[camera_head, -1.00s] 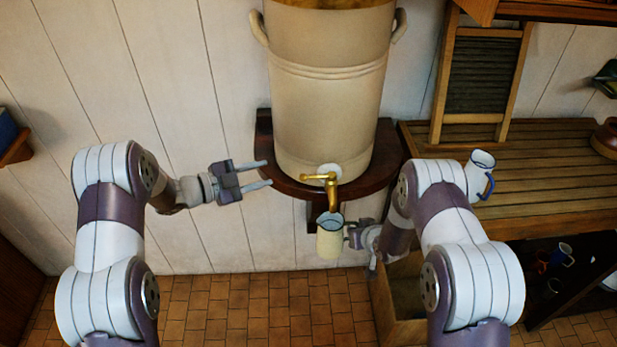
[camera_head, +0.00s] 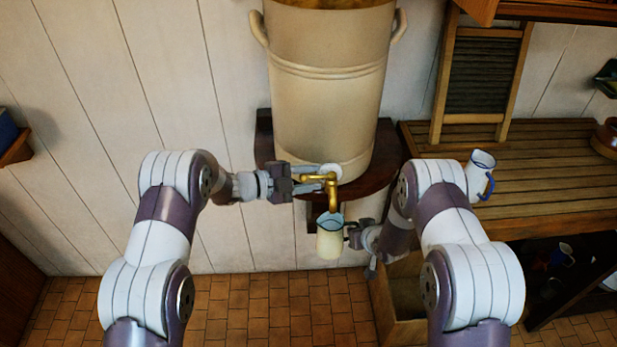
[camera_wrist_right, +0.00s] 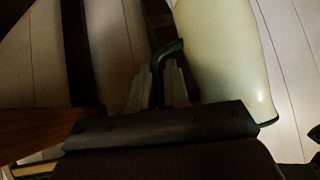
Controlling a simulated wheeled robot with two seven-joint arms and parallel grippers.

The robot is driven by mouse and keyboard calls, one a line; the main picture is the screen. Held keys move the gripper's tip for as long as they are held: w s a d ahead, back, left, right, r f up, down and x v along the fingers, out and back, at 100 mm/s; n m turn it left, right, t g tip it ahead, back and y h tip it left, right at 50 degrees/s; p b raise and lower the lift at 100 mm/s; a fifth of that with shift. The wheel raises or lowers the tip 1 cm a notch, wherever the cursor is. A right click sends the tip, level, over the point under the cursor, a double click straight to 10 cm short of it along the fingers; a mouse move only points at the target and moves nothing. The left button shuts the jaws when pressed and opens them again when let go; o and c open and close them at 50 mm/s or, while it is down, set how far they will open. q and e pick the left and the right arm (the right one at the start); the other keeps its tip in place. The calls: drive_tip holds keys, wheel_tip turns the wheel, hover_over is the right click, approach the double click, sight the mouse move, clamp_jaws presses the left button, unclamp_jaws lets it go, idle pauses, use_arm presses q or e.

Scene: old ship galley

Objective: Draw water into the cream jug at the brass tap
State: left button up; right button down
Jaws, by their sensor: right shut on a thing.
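The cream jug (camera_head: 330,242) hangs upright with its dark-rimmed mouth just under the spout of the brass tap (camera_head: 333,195). My right gripper (camera_head: 353,234) is shut on the jug's handle; in the right wrist view, its fingers (camera_wrist_right: 160,85) pinch the dark handle beside the cream jug (camera_wrist_right: 225,60). My left gripper (camera_head: 318,181) is at the tap's lever from the left, its fingers apart, one above and one below the lever. Whether they touch the lever I cannot tell. No water stream shows, and the inside of the jug is too small to read.
The tap sits low on a big cream urn (camera_head: 330,110) on a dark wooden wall shelf (camera_head: 265,140). A slatted counter (camera_head: 550,160) with a white, blue-handled mug (camera_head: 481,170) is at the right. A wooden box (camera_head: 400,320) stands below my right arm.

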use_arm(q)
clamp_jaws()
drive_tip(key=n+t+y, duration=0.1)
drive_tip(key=t, duration=0.1)
drive_tip(key=s+n+t, duration=0.1)
drive_tip(key=n, duration=0.1)
drive_tip(key=shift+s+d+t+y, duration=0.15)
drive_tip(key=shift+s+t+y, duration=0.05)
drive_tip(key=shift+t+y, duration=0.2)
unclamp_jaws()
drive_tip(key=v, duration=1.2)
